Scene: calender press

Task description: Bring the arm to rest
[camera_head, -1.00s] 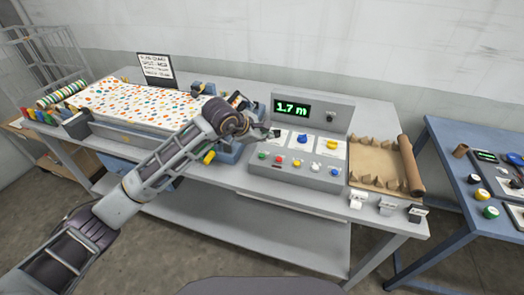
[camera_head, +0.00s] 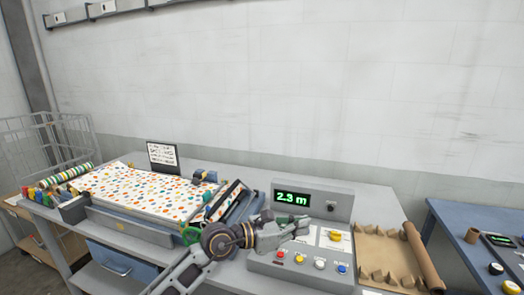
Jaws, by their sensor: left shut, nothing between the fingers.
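My left arm comes in from the bottom. Its gripper (camera_head: 300,226) is shut and empty over the left part of the grey control panel (camera_head: 262,266). It covers part of the panel's upper face; I cannot tell whether it touches. The panel's display (camera_head: 292,198) reads 2.3 m in green. A yellow knob (camera_head: 335,236) shows right of the fingers. Below is a row of red (camera_head: 280,254), yellow (camera_head: 299,259), white (camera_head: 320,264) and blue (camera_head: 342,268) buttons. My right gripper is not in view.
A dotted sheet (camera_head: 145,190) lies on the press bed at left, with a sign (camera_head: 162,157) behind it. Brown paper with a roll (camera_head: 422,258) lies right of the panel. A blue table (camera_head: 465,215) stands at far right. The space above the bench is clear.

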